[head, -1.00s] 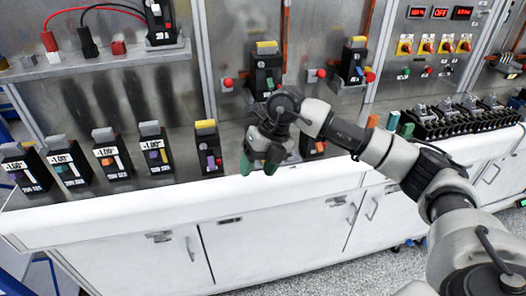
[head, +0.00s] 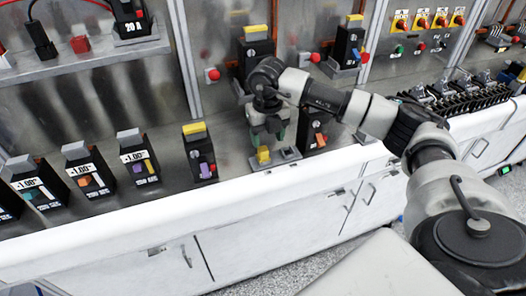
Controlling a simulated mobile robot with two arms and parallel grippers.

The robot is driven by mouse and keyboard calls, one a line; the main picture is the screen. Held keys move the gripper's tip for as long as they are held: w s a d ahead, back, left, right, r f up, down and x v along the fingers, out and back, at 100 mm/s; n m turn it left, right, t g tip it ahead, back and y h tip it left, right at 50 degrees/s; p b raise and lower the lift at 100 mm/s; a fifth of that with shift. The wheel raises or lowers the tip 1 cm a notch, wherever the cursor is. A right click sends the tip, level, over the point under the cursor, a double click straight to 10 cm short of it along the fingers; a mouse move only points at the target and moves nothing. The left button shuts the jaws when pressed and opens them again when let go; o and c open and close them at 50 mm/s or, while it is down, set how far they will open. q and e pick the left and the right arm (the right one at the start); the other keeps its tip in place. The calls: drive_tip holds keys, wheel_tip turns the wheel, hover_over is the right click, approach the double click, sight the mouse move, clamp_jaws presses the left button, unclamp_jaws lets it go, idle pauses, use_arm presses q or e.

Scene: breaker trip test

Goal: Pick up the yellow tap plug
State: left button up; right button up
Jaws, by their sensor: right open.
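The yellow tap plug (head: 263,155) stands in a low grey holder (head: 285,155) near the front edge of the bench. My right gripper (head: 267,135) hangs just above the plug with its green-tipped fingers pointing down. It is open, and the plug is not between its fingers as far as I can see. A small gap seems to separate the fingertips from the plug. My left gripper is not in view.
A black breaker with a purple lever (head: 201,157) stands left of the gripper, and another black breaker (head: 313,129) stands close on its right. Several breakers with readout labels line the bench at left. A dense black terminal row (head: 465,105) sits at right.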

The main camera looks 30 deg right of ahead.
sight(264, 150)
drive_tip(key=shift+w+a+f, duration=0.1)
drive_tip(key=shift+f, duration=0.3)
drive_tip(key=f, duration=0.1)
drive_tip(key=f+p, duration=0.2)
drive_tip(key=shift+w+a+f, duration=0.1)
drive_tip(key=shift+a+f, duration=0.2)
drive_tip(key=shift+f, duration=0.5)
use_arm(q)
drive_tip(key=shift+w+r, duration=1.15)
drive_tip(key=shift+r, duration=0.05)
use_arm(e)
drive_tip(key=shift+c, duration=1.2)
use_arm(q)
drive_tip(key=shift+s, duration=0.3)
use_arm(e)
drive_tip(key=c, duration=0.8)
drive_tip(key=shift+o, duration=0.2)
